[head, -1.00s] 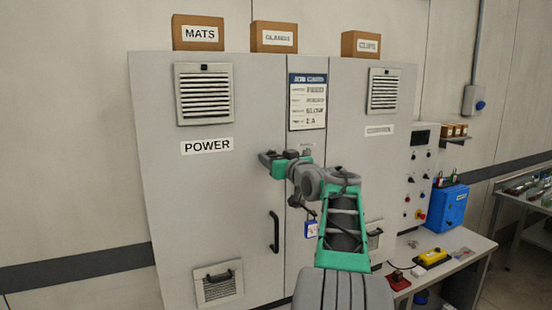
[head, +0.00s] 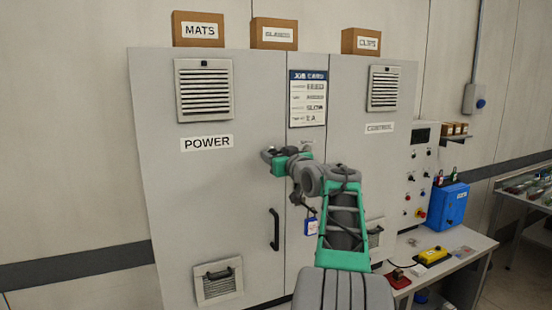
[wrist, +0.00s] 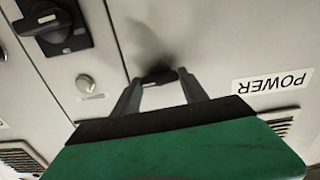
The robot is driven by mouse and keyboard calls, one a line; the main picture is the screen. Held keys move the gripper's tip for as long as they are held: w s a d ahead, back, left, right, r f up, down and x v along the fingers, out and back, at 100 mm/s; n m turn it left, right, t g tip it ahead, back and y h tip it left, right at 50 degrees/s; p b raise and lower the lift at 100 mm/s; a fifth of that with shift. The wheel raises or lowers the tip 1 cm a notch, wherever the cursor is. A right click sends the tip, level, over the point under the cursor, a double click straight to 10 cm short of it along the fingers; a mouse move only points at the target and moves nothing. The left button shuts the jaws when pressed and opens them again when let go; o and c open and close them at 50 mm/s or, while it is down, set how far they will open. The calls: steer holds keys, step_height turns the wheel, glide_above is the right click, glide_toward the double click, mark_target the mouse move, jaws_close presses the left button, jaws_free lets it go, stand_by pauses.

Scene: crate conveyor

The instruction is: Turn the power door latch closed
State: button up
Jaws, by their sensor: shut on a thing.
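The power door (head: 205,190) is the grey left door of the cabinet, with a POWER label (head: 207,143), and it looks shut. My gripper (head: 266,155) is at the right side of this door, below and right of the label. In the wrist view, my gripper (wrist: 160,82) has its two fingers on either side of a small dark latch (wrist: 158,74) and is shut on it. The latch's bar lies roughly across the gap between the fingertips. Its base is partly in shadow. In the head view my gripper hides the latch.
A black rotary switch (wrist: 58,28) and a round metal knob (wrist: 85,83) sit near the latch. A black door handle (head: 274,230) is below my gripper. A bench (head: 455,262) with small items stands at the right.

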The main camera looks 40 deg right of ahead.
steer(key=shift+a+f+n+b, duration=0.1)
steer(key=shift+n+b, duration=3.15)
steer(key=shift+n, duration=1.05)
steer(key=shift+a+f+n+b, duration=0.1)
steer(key=shift+n+b, duration=3.1)
steer(key=shift+n, duration=1.1)
steer(key=o, duration=1.4)
steer(key=b+v, duration=0.3)
steer(key=v, duration=0.4)
steer(key=shift+s+a+r, duration=0.1)
steer(key=shift+s, duration=0.25)
